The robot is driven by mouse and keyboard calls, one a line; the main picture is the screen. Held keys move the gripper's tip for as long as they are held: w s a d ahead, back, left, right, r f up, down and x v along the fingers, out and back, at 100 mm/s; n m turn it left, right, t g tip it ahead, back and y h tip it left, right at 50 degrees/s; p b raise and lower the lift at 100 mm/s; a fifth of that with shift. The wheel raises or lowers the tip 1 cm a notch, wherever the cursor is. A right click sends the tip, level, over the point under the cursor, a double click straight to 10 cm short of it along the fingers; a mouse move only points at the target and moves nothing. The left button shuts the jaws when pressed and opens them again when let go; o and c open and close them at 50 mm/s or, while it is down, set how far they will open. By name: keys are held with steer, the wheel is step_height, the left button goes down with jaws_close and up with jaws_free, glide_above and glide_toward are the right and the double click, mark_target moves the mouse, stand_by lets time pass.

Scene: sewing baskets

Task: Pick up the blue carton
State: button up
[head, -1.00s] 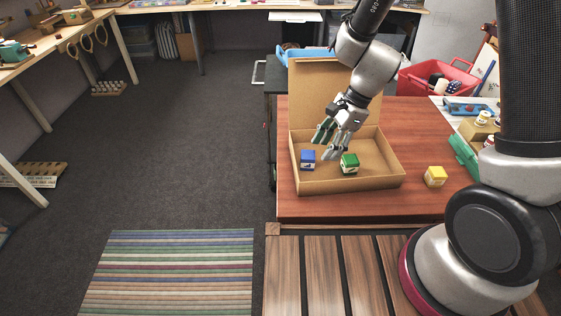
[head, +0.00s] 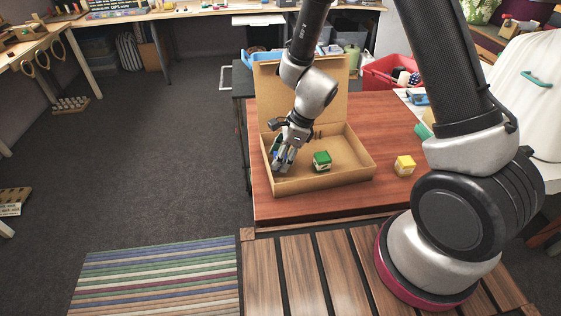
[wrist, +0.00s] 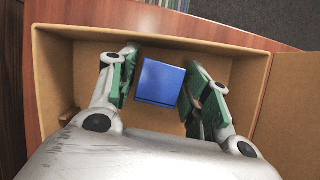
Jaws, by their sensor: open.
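The blue carton (wrist: 160,82) lies inside an open cardboard box, between the two green-padded fingers of my gripper (wrist: 158,86) in the wrist view. A gap shows on each side of it, so the fingers are open around it. In the head view my gripper (head: 282,158) points down into the left part of the box and hides most of the blue carton.
The cardboard box (head: 345,178) has low walls and a raised lid at the back. A green carton (head: 321,161) sits in it to the right of my gripper. A yellow carton (head: 404,166) stands on the red-brown table (head: 380,125) outside the box.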

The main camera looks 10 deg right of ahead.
steer(key=c, duration=0.8)
steer(key=shift+r, duration=0.15)
